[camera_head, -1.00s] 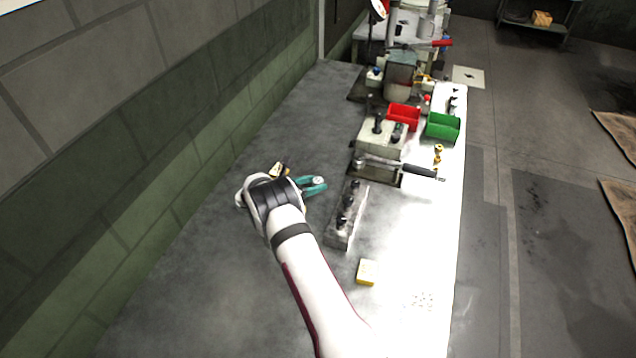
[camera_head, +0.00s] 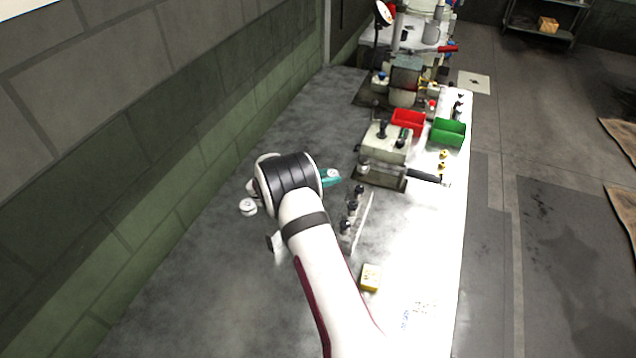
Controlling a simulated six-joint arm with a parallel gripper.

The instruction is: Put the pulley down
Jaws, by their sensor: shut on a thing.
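My arm reaches up the picture over the grey bench (camera_head: 200,300), and its dark-banded wrist covers the spot where my gripper is. I cannot see the fingers. I cannot make out the pulley either. A teal piece with a pale round top (camera_head: 331,178) shows just right of the wrist. A small white round piece (camera_head: 248,206) shows at the left, and a pale block-like piece (camera_head: 276,243) shows beside the arm. I cannot tell whether these belong to my arm.
Right of the arm, a pale rail with dark knobs (camera_head: 353,220) and a yellow block (camera_head: 370,277) sit on the bench. Beyond are a machine with a black handle (camera_head: 383,172), a red bin (camera_head: 408,122) and a green bin (camera_head: 448,132). The left bench is largely clear.

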